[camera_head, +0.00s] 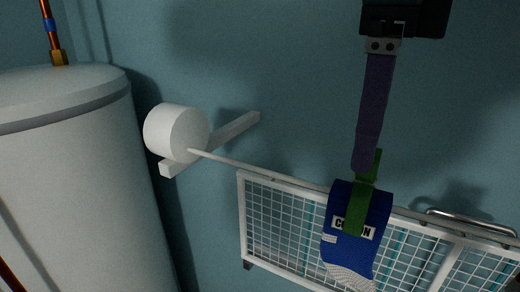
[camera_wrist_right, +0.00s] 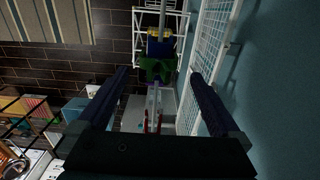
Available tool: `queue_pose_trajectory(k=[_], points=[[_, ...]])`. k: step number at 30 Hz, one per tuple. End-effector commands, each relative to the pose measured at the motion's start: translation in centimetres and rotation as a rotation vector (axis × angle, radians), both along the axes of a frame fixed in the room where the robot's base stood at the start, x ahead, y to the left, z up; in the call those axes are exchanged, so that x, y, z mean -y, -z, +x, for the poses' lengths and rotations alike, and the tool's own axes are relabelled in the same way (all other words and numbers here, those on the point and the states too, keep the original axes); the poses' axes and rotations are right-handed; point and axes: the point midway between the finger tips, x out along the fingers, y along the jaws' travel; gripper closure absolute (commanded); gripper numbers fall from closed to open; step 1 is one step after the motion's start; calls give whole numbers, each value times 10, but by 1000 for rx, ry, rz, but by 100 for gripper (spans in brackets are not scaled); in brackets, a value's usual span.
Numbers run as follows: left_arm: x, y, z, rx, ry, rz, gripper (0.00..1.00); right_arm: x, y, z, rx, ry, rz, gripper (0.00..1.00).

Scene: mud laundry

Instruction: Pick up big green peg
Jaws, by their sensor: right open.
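The big green peg (camera_head: 355,212) sits over the top of a blue cloth (camera_head: 376,212) with a white lettered label, which hangs on a thin rail. In the right wrist view the green peg (camera_wrist_right: 155,69) shows ahead, between the finger tips in the picture. My right gripper (camera_head: 365,166) reaches down from the top, its purple finger covering part of the peg's upper end. In the wrist view its two fingers (camera_wrist_right: 158,73) are spread apart with nothing gripped. Whether a finger touches the peg cannot be told. My left gripper is out of view.
A white wire rack (camera_head: 290,222) stands below the rail against the blue wall. A white round wall unit (camera_head: 178,132) holds the rail's left end. A large white tank (camera_head: 75,170) stands at the left. A striped mat (camera_wrist_right: 45,22) lies on the dark floor.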

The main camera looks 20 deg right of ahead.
Motion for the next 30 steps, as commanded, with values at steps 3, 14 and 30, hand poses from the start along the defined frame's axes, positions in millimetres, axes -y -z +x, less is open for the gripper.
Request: queue_pose_trajectory(k=[3,14,30], points=[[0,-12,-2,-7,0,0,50,0,13,-1,-6,0,3,0],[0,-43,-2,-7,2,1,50,1,43,-4,-7,-2,2,0],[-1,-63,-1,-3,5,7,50,2,84,-2,2,-3,4,2]])
